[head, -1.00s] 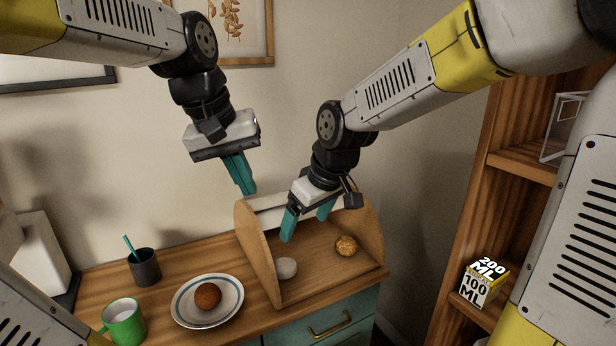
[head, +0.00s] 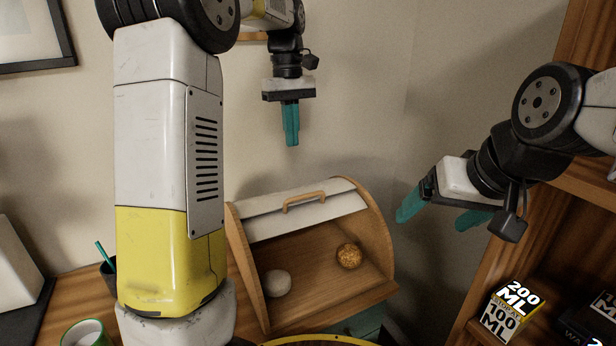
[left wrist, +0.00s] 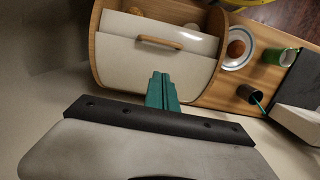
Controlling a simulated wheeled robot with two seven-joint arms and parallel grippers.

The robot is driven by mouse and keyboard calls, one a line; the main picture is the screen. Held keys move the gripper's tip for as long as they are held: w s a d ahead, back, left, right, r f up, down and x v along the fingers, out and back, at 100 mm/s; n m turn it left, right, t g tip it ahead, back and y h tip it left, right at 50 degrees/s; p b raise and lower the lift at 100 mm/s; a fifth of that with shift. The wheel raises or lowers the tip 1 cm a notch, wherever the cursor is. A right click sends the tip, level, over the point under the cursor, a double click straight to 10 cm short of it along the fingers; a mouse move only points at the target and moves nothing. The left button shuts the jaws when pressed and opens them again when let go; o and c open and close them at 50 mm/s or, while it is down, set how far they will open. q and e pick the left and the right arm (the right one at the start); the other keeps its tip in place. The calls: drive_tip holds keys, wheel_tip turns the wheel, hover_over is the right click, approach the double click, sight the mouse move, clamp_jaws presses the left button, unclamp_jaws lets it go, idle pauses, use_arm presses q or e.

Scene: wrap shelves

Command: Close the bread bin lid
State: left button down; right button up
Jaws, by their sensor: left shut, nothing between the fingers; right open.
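The wooden bread bin (head: 385,235) stands on the counter with its front open. Its pale lid (head: 340,205), with a wooden handle (head: 304,200), sits raised across the upper part. Inside are a white bun (head: 277,283) and a brown bun (head: 349,256). My left gripper (head: 291,143) is shut and empty, above and behind the bin. In the left wrist view its fingertips (left wrist: 161,76) point toward the lid (left wrist: 150,65), below the handle (left wrist: 160,42); I cannot tell if they touch. My right gripper (head: 432,219) is open and empty, right of the bin.
A shelf unit (head: 535,225) on the right holds a 100/200 ML box (head: 507,310). A green mug (head: 86,333) and a dark cup (head: 109,275) stand left of the bin. A plate with a bun (left wrist: 240,47) shows in the left wrist view. My left arm hides part of the counter.

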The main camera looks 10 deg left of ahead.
use_arm(q)
approach(295, 209)
drive_tip(key=w, duration=0.3)
drive_tip(key=shift+a, duration=0.1)
drive_tip(key=s+f, duration=0.1)
drive_tip(key=s+d+f, duration=0.1)
drive_tip(key=shift+s+d+f, duration=0.1)
drive_tip(key=shift+d+f, duration=0.2)
drive_tip(key=shift+f, duration=0.05)
drive_tip(key=shift+s+d+f, duration=0.1)
drive_tip(key=shift+s, duration=0.05)
